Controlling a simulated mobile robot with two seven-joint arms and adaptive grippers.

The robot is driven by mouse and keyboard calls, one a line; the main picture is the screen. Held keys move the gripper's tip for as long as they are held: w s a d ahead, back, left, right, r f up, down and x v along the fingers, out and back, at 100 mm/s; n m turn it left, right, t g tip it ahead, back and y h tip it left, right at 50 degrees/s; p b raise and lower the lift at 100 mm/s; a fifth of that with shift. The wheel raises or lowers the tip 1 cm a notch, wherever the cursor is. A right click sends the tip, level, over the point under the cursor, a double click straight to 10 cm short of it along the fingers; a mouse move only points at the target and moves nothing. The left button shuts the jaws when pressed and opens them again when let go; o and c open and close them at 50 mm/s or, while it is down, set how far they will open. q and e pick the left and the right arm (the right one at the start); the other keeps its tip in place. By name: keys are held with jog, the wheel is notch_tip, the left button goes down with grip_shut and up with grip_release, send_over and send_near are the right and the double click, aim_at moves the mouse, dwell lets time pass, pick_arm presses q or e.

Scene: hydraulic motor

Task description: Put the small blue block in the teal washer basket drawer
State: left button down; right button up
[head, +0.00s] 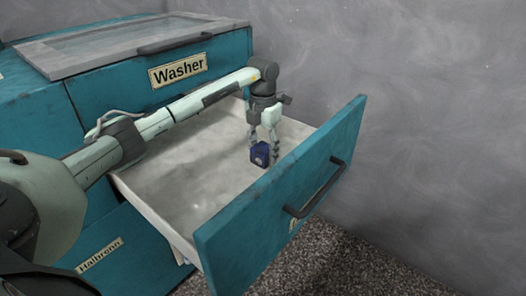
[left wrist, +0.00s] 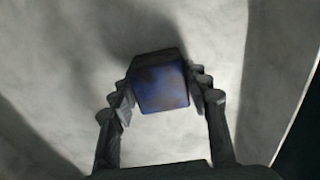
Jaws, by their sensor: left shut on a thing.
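The teal washer (head: 180,75) stands at the left with its drawer pulled out. The drawer has a teal front (head: 275,205) with a dark handle, and a pale, empty-looking inside (head: 180,180). My left gripper (head: 264,140) points down inside the drawer near its front right. It is shut on the small blue block (head: 260,153). In the left wrist view the blue block (left wrist: 160,82) sits between the two fingers, over the pale drawer floor. I cannot tell whether the block touches the floor. My right gripper is not in view.
The drawer's front panel rises close beside the block. A grey wall (head: 430,90) stands behind and to the right. A lower teal panel labelled "Halbronn" (head: 100,255) is under the drawer. Speckled floor (head: 350,265) shows below the drawer front.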

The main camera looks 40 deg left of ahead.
aim_at(263, 147)
pick_arm(q)
jog(key=shift+f, duration=0.1)
jog(key=c, duration=0.8)
grip_release()
jog(key=shift+o, duration=0.2)
notch_tip(263, 147, up, 12)
